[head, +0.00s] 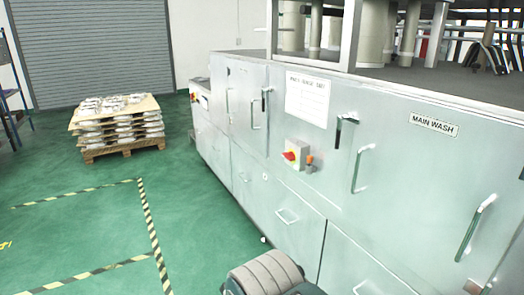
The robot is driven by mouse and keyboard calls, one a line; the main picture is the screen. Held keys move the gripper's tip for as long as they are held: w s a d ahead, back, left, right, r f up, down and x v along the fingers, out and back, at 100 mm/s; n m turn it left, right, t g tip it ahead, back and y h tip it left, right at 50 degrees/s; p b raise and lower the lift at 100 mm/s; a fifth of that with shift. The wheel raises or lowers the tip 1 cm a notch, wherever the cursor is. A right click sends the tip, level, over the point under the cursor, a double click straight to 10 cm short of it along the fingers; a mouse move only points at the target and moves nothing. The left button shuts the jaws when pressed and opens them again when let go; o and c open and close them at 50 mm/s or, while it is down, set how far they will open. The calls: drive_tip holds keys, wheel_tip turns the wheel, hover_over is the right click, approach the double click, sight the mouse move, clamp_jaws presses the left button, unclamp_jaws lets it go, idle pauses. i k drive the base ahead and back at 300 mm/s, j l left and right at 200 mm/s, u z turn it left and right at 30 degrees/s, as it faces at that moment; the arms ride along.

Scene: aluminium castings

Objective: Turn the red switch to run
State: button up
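The red switch (290,156) is a small red knob on a yellow plate. It sits on a light grey box (298,149) fixed to the front of the long metal washer cabinet (235,130). Its position marks are too small to read, so I cannot tell which way it is turned. A small orange item (309,161) with a dark lower part is just right of the box. My gripper's fingers are not in view. A rounded grey and dark part, likely of my own arm, shows at the bottom centre, well below the switch and apart from it.
Several bar handles (362,168) stick out from the cabinet doors around the switch. A "MAIN WASH" label (434,124) is at the right. A pallet (124,150) of stacked castings stands at the far left. The green floor (90,215) with striped tape is clear.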

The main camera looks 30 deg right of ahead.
sight(290, 156)
drive_tip(key=i+z, duration=0.25)
drive_tip(key=i, duration=0.25)
drive_tip(key=i+j+z, duration=0.25)
drive_tip(key=i, duration=0.2)
drive_tip(key=i+j+z, duration=0.2)
drive_tip(key=i, duration=0.25)
drive_tip(key=i+j+z, duration=0.8)
